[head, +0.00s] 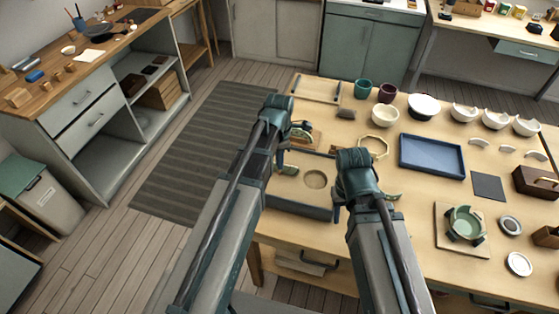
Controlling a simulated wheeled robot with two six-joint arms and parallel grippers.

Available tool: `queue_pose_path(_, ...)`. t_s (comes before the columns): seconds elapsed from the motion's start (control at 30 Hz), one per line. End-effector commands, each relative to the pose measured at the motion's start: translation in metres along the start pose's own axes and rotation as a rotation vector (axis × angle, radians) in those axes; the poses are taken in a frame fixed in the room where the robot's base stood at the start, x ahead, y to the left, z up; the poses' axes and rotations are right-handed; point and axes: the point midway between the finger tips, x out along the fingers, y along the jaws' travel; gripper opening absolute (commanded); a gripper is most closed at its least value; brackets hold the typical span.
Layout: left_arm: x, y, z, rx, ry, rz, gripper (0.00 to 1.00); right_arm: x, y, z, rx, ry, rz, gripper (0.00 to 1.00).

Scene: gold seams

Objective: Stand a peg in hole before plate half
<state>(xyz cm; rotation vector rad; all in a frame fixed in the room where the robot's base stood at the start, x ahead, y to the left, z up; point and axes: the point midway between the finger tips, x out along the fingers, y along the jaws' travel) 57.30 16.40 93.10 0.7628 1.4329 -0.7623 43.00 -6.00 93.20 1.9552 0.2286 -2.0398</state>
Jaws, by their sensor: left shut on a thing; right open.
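My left gripper (281,158) points down at the left side of a dark-walled tray (300,208). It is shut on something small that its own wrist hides.
A green bowl-like piece (466,225) sits among clamps on a wooden board. A blue tray (432,157), a dark square mat (488,186), white bowls (464,112), cups (362,88) and an octagonal frame (374,147) occupy the table. Bare tabletop (412,220) lies right of my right arm.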

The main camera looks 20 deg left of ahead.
Motion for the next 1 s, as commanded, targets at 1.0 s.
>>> queue_pose_path(1.0, -0.015, 0.000, 0.000, 0.000, 0.000, 0.000, 0.00, -0.015, 0.002, 0.001, 0.000, 0.000, 0.000, 0.44)
